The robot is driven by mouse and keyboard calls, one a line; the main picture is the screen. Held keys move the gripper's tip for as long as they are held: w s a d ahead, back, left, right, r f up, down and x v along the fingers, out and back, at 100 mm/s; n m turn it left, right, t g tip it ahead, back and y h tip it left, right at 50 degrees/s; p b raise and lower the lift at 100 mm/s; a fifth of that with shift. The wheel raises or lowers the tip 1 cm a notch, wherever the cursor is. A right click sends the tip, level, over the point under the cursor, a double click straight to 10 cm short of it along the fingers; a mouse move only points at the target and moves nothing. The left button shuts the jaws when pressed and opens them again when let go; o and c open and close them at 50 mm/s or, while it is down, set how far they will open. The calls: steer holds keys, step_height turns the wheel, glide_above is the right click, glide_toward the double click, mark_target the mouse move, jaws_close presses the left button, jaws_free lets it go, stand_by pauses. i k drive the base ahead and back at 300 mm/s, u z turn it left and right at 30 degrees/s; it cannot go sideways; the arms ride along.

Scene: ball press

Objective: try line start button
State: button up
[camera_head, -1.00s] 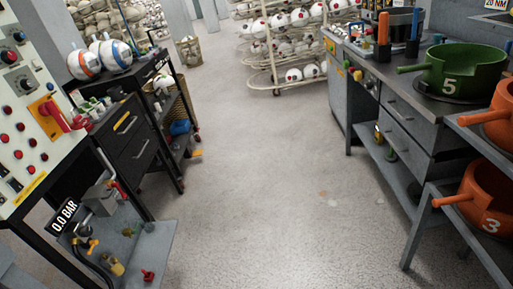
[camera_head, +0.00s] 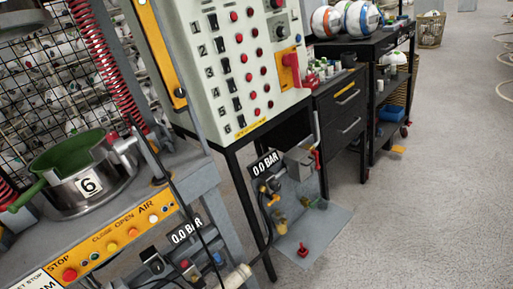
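A pale control panel (camera_head: 207,20) stands upper centre on a dark frame. It carries rows of red buttons or lamps, black switches, and a large red handle (camera_head: 291,70) on a yellow plate. I cannot read which control is the line start button. At the lower left, a yellow button strip (camera_head: 128,219) on the grey press bench bears the words STOP, CLOSE, OPEN and AIR. A red button (camera_head: 69,274) sits at its left end, with yellow and pale ones further right. My gripper does not show.
A metal mould marked 6 (camera_head: 62,193) with a green inside sits on the bench. A black cart (camera_head: 385,45) with balls stands at the upper right. Grey floor (camera_head: 440,200) is clear on the right.

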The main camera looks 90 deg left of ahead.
mark_target(111, 246)
steer(key=z, duration=0.1)
steer(key=i, duration=0.1)
steer(key=u, duration=3)
steer(key=k, duration=1)
steer(key=u, duration=0.25)
steer(key=i, duration=0.9)
steer(key=z, duration=0.1)
